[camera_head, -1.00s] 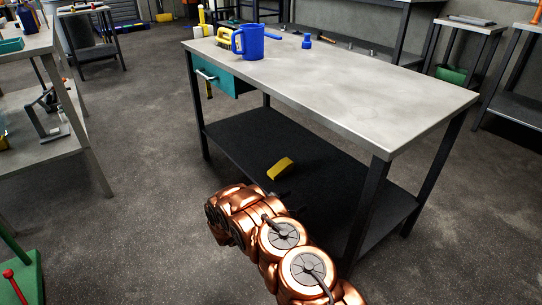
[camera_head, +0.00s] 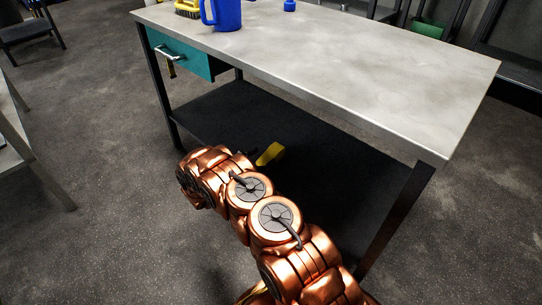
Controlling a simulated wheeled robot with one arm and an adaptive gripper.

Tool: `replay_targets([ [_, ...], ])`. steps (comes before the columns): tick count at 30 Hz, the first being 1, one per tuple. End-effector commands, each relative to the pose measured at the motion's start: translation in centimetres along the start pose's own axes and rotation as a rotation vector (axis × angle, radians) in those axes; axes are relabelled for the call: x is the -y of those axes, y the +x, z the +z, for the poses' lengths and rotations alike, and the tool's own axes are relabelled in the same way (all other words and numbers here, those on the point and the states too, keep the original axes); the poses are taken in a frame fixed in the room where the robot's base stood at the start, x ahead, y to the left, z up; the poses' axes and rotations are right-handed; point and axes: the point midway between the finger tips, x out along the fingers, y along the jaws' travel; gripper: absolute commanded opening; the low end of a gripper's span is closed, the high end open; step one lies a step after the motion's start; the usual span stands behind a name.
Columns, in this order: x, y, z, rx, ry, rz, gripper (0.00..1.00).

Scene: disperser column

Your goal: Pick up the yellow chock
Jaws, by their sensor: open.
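The yellow chock (camera_head: 270,154) is a small wedge-like piece over the black lower shelf of the workbench, just beyond my copper-coloured arm. It appears to lie on that shelf, and its near end is close to the arm's outline or partly covered by it. My arm reaches from the bottom right up to the bench's front side. My gripper cannot be made out; the arm links hide the area around it. I cannot tell how far it is from the chock.
The workbench has a grey top (camera_head: 350,75), a black lower shelf (camera_head: 230,110), dark legs and a teal drawer (camera_head: 180,54). A blue mug (camera_head: 228,14), a yellow brush (camera_head: 187,9) and a blue cap (camera_head: 290,5) stand on top.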

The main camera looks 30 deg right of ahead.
Motion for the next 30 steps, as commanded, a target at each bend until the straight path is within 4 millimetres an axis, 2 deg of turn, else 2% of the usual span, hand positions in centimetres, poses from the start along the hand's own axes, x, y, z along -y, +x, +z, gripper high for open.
replay_targets([
  [5,-0.1,1.4,-0.8,0.0,0.001,0.001,0.88],
  [10,-0.3,3.6,-1.9,-0.002,0.002,0.0,0.88],
  [15,-0.2,5.5,-1.5,-0.002,0.002,-0.002,0.88],
  [24,-0.3,5.8,-1.3,-0.001,0.001,0.0,0.88],
  [30,-0.3,5.8,-1.3,-0.001,0.001,0.0,0.67],
])
